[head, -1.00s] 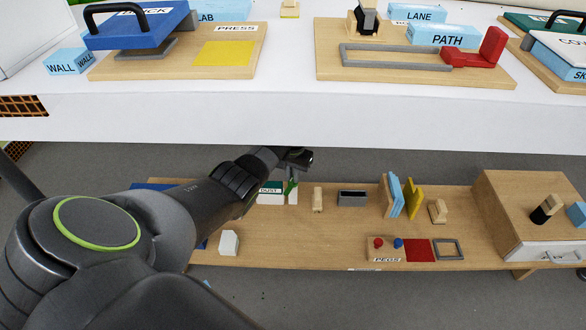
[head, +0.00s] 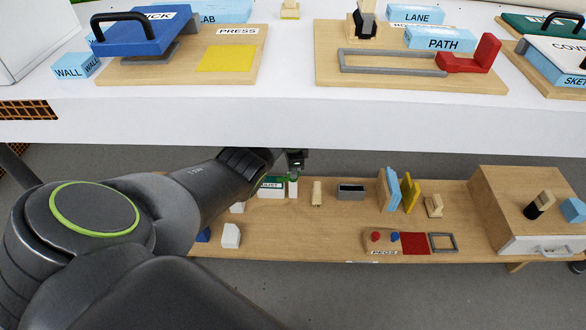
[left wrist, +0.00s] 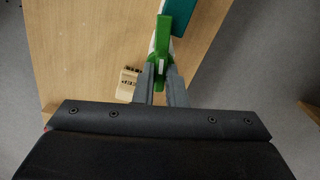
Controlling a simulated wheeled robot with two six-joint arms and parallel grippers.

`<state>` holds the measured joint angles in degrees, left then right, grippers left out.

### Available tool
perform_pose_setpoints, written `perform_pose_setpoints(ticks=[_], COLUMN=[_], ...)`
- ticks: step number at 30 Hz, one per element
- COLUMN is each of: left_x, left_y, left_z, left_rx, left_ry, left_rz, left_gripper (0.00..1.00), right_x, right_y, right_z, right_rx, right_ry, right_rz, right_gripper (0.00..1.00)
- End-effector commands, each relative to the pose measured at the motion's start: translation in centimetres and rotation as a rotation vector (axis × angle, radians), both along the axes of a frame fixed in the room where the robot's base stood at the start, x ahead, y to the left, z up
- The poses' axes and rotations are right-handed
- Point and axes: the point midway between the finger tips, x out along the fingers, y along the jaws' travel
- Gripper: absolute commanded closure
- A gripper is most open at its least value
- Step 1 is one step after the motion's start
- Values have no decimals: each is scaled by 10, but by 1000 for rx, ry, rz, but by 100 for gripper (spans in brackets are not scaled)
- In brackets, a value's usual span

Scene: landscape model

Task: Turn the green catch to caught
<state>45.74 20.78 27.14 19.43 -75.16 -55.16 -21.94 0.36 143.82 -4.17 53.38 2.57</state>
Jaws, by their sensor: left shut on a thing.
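The green catch (left wrist: 162,38) is a green bar seen from above in the left wrist view, beside a white edge and a teal piece (left wrist: 181,12). My left gripper (left wrist: 161,78) is shut on the green catch, with a grey finger on each side of it. Only a little green shows below the fingers there, and the catch's exact angle is hard to tell. My right gripper is not in view.
On the low bench (head: 310,235) stand a wooden peg (head: 317,193), a grey box (head: 350,191), upright blue and yellow boards (head: 411,195) and a PEGS board (head: 384,243). A drawer box (head: 525,205) stands at right.

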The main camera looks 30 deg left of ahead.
Motion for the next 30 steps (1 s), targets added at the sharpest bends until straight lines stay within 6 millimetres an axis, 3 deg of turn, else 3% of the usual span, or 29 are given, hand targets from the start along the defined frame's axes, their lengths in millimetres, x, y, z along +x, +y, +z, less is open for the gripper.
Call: perform_pose_setpoints(ticks=[12,30], left_x=[1,1], left_y=[-1,-1], left_z=[0,0], left_rx=[-2,-2], left_ry=[-3,-3], left_rz=[-213,-251], left_gripper=[100,100], right_x=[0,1], right_y=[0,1], right_z=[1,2], right_rx=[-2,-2], right_ry=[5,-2], right_rz=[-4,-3], right_gripper=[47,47])
